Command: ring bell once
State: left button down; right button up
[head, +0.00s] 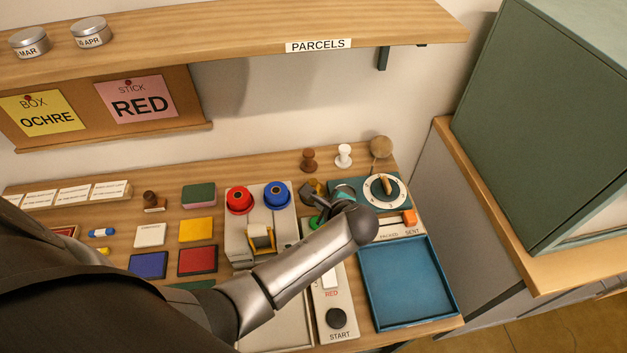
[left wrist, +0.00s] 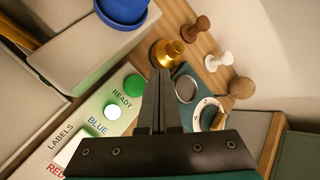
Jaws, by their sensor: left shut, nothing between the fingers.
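The brass bell (left wrist: 167,53) stands on the wooden table, just beyond my left fingertips in the left wrist view. In the head view a small part of the bell (head: 317,186) shows behind my left arm. My left gripper (left wrist: 161,73) is shut and empty, its fingers together and pointing toward the bell. The tips overlap the bell's near side in the picture; I cannot tell whether they touch it. In the head view my left forearm and wrist hide much of the area around the gripper. My right gripper is not in view.
A green READY button (left wrist: 134,86) and label panel lie left of my fingers. A dial (head: 385,190) is to the right. Brown (head: 309,160) and white (head: 344,155) stamps stand behind. An empty blue tray (head: 452,283) lies at front right. The PARCELS shelf (head: 230,32) overhangs the back.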

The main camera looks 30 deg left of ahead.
pick_arm(q)
notch_tip(320, 180, up, 6)
jog(key=n+t+h+b, duration=0.1)
jog(key=n+h+b, duration=0.4)
jog(key=h, duration=0.4)
send_over(310, 182)
jog(key=shift+r, duration=0.15)
jog(key=shift+d, duration=0.1)
notch_tip(310, 182, down, 8)
jog(key=b, duration=0.7)
jog(key=shift+r+b, duration=0.2)
jog(key=shift+b, duration=0.2)
jog(key=shift+f, duration=0.55)
